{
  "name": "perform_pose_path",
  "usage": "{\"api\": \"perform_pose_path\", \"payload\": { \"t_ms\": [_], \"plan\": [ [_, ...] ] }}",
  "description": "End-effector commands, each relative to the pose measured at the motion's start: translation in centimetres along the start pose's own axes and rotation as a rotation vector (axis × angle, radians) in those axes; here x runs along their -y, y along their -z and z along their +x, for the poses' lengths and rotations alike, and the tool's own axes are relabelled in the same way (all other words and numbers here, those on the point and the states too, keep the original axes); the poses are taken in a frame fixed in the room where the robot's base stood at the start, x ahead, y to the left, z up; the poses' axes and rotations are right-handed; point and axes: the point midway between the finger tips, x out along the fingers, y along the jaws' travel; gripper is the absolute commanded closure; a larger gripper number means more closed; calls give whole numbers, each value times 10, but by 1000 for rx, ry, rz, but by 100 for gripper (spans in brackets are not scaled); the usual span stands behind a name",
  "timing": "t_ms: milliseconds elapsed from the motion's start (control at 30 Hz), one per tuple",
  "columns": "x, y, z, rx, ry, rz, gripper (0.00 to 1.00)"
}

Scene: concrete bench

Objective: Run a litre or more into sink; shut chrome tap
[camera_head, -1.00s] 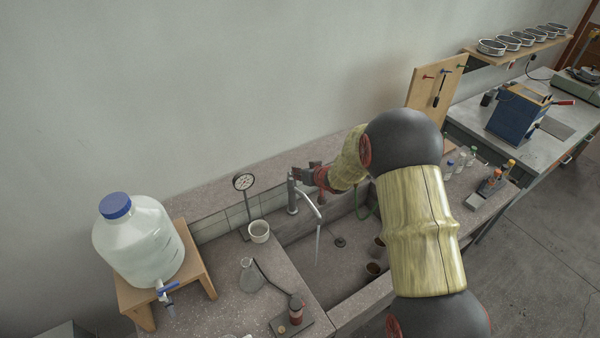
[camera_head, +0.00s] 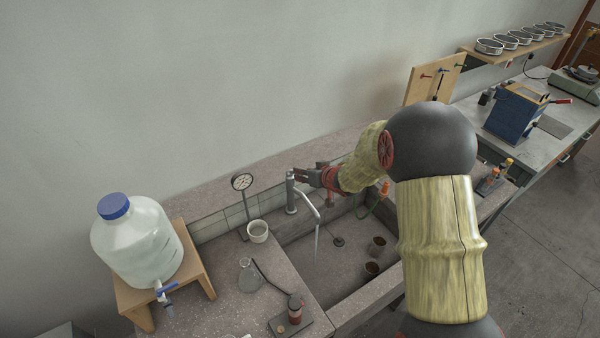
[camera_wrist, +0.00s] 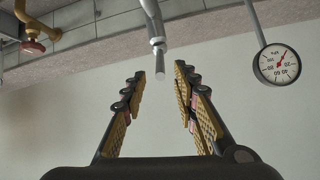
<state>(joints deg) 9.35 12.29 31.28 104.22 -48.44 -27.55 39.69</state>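The chrome tap (camera_head: 291,195) stands at the back left edge of the sink (camera_head: 345,272), its spout reaching out over the basin. A thin pale vertical streak (camera_head: 317,243) hangs below the spout tip and looks like running water. My gripper (camera_head: 299,175) is beside the top of the tap, on its right. In the wrist view my gripper (camera_wrist: 160,72) is open, with a gap between its fingertips. The tap's chrome top and thin stem (camera_wrist: 157,45) show in line with that gap; I cannot tell whether they touch the fingers.
A dial gauge (camera_head: 242,182) on a stand and a white cup (camera_head: 258,231) are left of the tap. A blue-capped carboy (camera_head: 138,245) sits on a wooden stand. A red-knobbed brass valve (camera_wrist: 33,46) shows in the wrist view.

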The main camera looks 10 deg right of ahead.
Motion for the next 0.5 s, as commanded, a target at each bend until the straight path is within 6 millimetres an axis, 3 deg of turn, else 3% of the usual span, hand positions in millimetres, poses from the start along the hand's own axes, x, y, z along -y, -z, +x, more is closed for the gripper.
{"api": "perform_pose_path", "payload": {
  "t_ms": [200,500],
  "plan": [
    [-1,0,-40,0,-2,1,71],
    [0,-1,-60,2,0,0,71]
  ]
}}
